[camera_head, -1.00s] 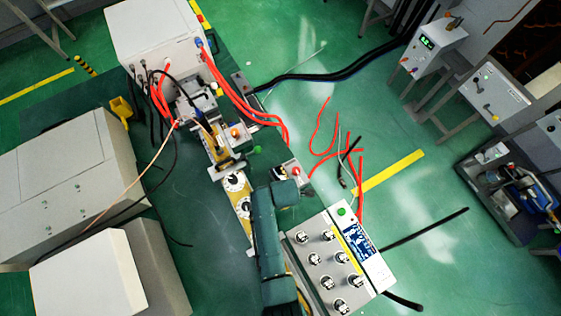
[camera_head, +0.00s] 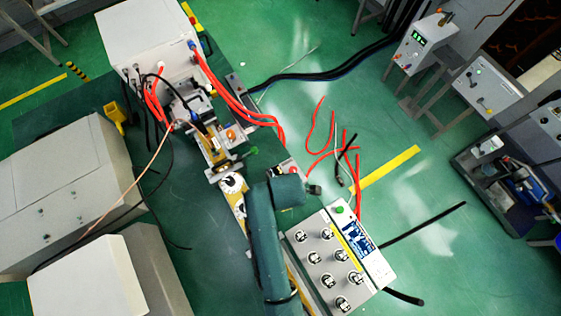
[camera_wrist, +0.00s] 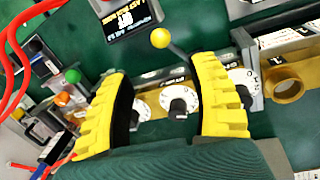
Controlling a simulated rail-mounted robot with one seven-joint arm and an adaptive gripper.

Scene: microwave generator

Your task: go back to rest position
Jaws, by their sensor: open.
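My gripper (camera_wrist: 160,68) shows in the wrist view as two yellow ribbed fingers, spread well apart and with nothing held between them. Behind the gap lie a brass waveguide section with white dials (camera_wrist: 180,102) and a small lever with a yellow ball (camera_wrist: 160,38). In the head view my dark green arm reaches up from the bottom edge over the green bench. The arm partly covers the waveguide line (camera_head: 232,183). The fingers cannot be made out in the head view.
A grey control box with several knobs and a screen (camera_head: 362,240) stands close right of my arm. A white box (camera_head: 150,40) with red cables (camera_head: 235,105) is at the top left. Loose red cables (camera_head: 320,130) lie right of the waveguide. Grey cabinets (camera_head: 65,185) stand left.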

